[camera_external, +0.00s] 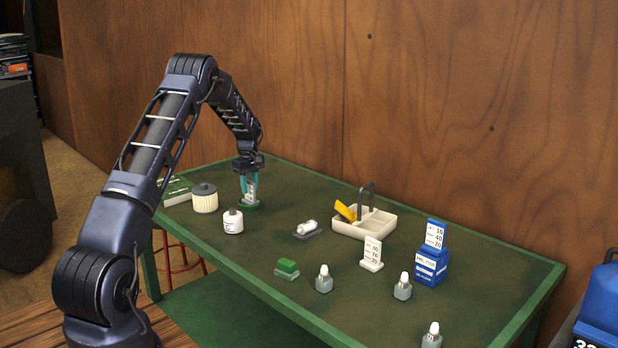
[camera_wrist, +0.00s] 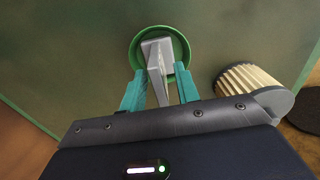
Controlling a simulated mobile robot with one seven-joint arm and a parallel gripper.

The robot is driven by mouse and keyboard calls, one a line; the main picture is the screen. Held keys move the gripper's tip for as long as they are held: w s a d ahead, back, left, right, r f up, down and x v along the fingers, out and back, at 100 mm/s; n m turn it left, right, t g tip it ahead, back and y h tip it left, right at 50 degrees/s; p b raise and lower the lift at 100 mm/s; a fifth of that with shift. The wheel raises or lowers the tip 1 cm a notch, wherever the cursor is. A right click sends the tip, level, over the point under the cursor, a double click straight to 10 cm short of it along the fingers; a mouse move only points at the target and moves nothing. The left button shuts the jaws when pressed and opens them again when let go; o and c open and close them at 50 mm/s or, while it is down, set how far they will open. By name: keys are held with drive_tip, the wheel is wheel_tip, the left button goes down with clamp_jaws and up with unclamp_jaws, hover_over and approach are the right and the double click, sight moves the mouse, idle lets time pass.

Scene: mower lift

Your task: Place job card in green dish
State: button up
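A small pale card (camera_external: 250,188) with dark marks, which looks like the job card, is between the teal fingers of my gripper (camera_external: 249,187). The green dish (camera_external: 250,206) is directly below it on the bench. In the wrist view, a grey square-ended piece (camera_wrist: 158,48) appears inside the green dish's rim (camera_wrist: 136,50), between the two fingertips of my gripper (camera_wrist: 160,75). The fingers are spread to either side of it. Whether they press on it is unclear, as is whether its lower end rests on the dish floor.
A white bottle (camera_external: 233,222) is in front. A cream caddy (camera_external: 365,225), a white number card (camera_external: 372,254) and several small bottles stand to the right.

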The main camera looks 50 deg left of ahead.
wheel_tip(320, 180, up, 12)
idle(0.4)
drive_tip(key=s+d+r+m+t, duration=0.1)
drive_tip(key=s+d+r+m, duration=0.1)
drive_tip(key=d+r, duration=0.5)
drive_tip(key=s+d+r+m, duration=0.2)
drive_tip(key=s+d+r, duration=0.1)
drive_tip(key=d+r, duration=0.45)
drive_tip(key=s+d+r+m+t, duration=0.1)
drive_tip(key=s+d+r+m, duration=0.1)
drive_tip(key=s+d+r, duration=0.5)
drive_tip(key=s+d+r+m, duration=0.2)
drive_tip(key=s+d+r, duration=0.25)
drive_tip(key=d, duration=0.45)
drive_tip(key=s+d+r+m+t, duration=0.1)
drive_tip(key=s+d+m, duration=0.2)
drive_tip(key=s+d, duration=0.45)
drive_tip(key=s+d+r+m, duration=0.15)
drive_tip(key=s+d, duration=0.35)
drive_tip(key=s, duration=0.5)
drive_tip(key=s+d+f+m, duration=0.2)
drive_tip(key=s+d+f, duration=0.1)
drive_tip(key=s, duration=0.4)
drive_tip(key=s+d+f+m+t, duration=0.1)
drive_tip(key=s+d+f+m, duration=0.2)
drive_tip(key=s, duration=0.5)
drive_tip(key=shift+s+f+t, duration=0.3)
drive_tip(key=shift+f, duration=0.1)
